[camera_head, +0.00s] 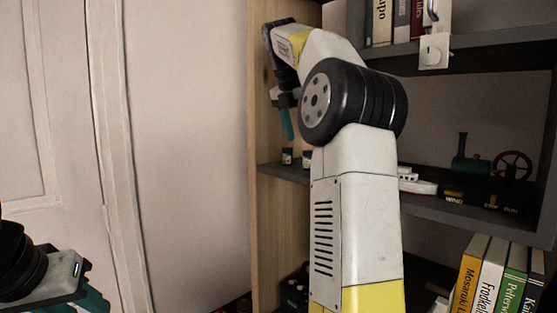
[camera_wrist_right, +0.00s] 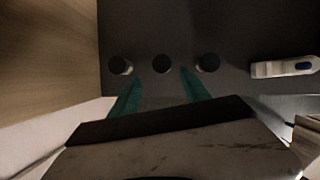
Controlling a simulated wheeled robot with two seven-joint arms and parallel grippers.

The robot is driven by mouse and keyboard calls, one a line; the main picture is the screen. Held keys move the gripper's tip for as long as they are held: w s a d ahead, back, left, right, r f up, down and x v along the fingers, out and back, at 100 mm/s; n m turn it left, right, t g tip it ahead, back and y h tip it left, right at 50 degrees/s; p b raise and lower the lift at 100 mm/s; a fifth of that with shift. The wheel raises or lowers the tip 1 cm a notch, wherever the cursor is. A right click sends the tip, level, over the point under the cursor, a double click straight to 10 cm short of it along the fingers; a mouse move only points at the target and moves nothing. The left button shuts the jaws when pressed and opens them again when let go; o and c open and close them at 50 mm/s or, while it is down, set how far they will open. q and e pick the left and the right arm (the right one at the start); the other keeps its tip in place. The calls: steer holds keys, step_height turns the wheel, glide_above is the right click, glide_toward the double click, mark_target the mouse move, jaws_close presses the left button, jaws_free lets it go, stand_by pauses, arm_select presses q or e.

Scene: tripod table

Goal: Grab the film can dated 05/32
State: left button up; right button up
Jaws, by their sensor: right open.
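Three small film cans with dark lids stand in a row on the middle shelf. In the right wrist view they are the left can (camera_wrist_right: 120,65), the middle can (camera_wrist_right: 162,64) and the right can (camera_wrist_right: 208,62). Two show in the head view, one (camera_head: 287,156) near the shelf's left side and another (camera_head: 307,158) beside my arm. No date is legible. My right gripper (camera_wrist_right: 160,82) is open and empty, its teal fingers on either side of the middle can's line, short of it. In the head view the right gripper (camera_head: 286,122) hangs above the cans. My left gripper (camera_head: 92,300) is partly visible at lower left.
The shelf board (camera_head: 430,207) also holds a white toy boat (camera_head: 418,186) and a green steam engine model (camera_head: 470,160). The wooden side panel (camera_wrist_right: 50,60) is close left of the cans. Books (camera_head: 495,280) stand below; an upper shelf (camera_head: 480,50) overhangs.

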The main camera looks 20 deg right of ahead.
mark_target(308, 155)
steer(key=x, duration=0.7)
steer(key=shift+d+f, duration=0.2)
steer(key=shift+d, duration=0.3)
jaws_close()
